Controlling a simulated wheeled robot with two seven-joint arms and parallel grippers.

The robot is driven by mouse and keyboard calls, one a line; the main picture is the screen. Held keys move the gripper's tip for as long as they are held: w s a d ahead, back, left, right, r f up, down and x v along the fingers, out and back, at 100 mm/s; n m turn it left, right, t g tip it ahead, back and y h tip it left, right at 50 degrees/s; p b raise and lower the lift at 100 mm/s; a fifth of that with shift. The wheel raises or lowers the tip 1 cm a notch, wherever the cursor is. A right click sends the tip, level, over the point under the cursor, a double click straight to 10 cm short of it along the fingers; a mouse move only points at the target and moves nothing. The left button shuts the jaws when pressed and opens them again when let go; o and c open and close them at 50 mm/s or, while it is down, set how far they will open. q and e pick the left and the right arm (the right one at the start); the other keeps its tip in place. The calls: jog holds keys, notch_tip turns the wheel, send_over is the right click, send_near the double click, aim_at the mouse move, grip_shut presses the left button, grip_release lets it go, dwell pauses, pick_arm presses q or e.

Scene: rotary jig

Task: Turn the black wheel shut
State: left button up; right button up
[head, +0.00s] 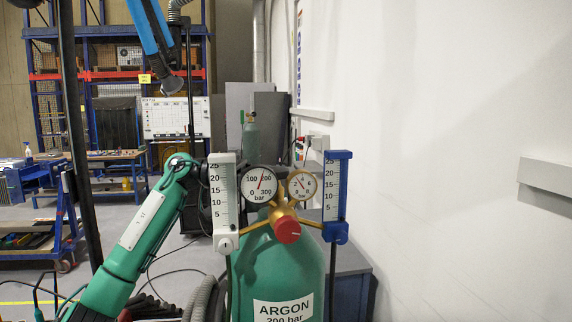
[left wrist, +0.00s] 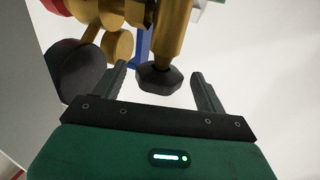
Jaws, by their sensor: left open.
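The black wheel (left wrist: 160,79) is a small dark faceted knob on the end of a brass stem in the left wrist view. In the head view I cannot make it out behind the gauges. My left gripper (left wrist: 157,72) is open, with one finger on each side of the wheel and a visible gap to both. In the head view my green left arm rises from the lower left and its gripper is mostly hidden behind the white flowmeter. The brass regulator (head: 283,213) sits above the green argon cylinder (head: 275,265). My right gripper is not seen.
Two gauges (head: 258,186) (head: 301,184) face me above a red knob (head: 287,230). A white flowmeter (head: 224,205) and a blue flowmeter (head: 336,197) flank them. A white wall (head: 450,130) stands close on the right. Cables and hoses lie low left of the cylinder.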

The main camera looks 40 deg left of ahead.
aim_at(285, 175)
pick_arm(q)
jog(key=p+x, duration=0.1)
jog(key=x, duration=0.2)
jog(key=shift+w+d+r, duration=0.1)
jog(key=shift+w+d, duration=0.15)
jog(key=shift+d, duration=0.05)
jog(key=shift+w+d, duration=0.2)
jog(key=shift+d, duration=0.15)
jog(key=c, duration=1)
jog(key=shift+o, duration=0.2)
jog(key=shift+p, duration=0.3)
